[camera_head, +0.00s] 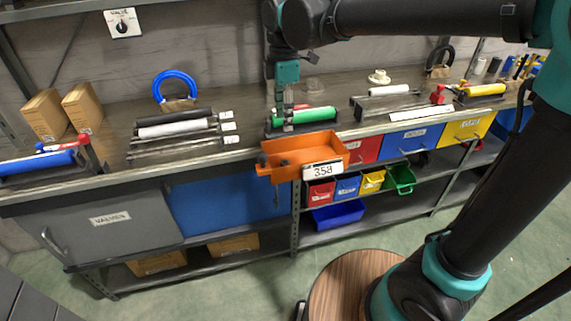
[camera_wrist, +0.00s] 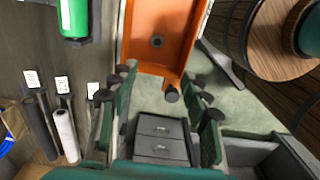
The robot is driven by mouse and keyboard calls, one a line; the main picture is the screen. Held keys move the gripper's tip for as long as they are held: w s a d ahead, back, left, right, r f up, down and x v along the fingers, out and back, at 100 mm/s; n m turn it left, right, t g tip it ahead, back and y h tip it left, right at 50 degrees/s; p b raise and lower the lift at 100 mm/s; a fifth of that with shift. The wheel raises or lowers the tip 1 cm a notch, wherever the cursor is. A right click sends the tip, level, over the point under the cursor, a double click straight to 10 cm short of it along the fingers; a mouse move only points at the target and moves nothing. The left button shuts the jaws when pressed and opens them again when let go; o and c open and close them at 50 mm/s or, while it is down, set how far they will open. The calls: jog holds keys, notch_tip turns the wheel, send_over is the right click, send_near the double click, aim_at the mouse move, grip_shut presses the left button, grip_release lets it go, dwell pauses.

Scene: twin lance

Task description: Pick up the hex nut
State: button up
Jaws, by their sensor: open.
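A small dark ring, which looks like the hex nut (camera_wrist: 157,41), lies on the floor of an orange tray (camera_wrist: 143,20) in the wrist view. In the head view the orange tray (camera_head: 325,147) juts out from the bench front, and a small dark spot inside may be the nut, too small to be sure. My gripper (camera_head: 288,112) is above the bench, just behind the tray in the head view. In the wrist view my gripper (camera_wrist: 162,92) has its fingers spread apart with nothing between them. The nut appears beyond the fingertips, apart from them.
A green cylinder (camera_head: 305,115) lies on the bench close to my gripper. A dark knob (camera_wrist: 170,93) stands at the tray's edge. Red, blue and yellow drawers (camera_head: 410,139) line the bench to the right. Black and white rods (camera_head: 175,128) lie to the left.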

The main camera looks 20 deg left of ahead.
send_over(284, 162)
jog(key=f, duration=1)
jog(key=shift+s+d+f, duration=0.1)
jog(key=shift+s+f, duration=0.05)
jog(key=shift+s, duration=0.15)
jog(key=shift+w+f, duration=0.15)
jog(key=shift+f, duration=1.15)
jog(key=shift+w+f, duration=0.1)
jog(key=shift+f, duration=1.2)
jog(key=shift+c, duration=0.6)
grip_shut()
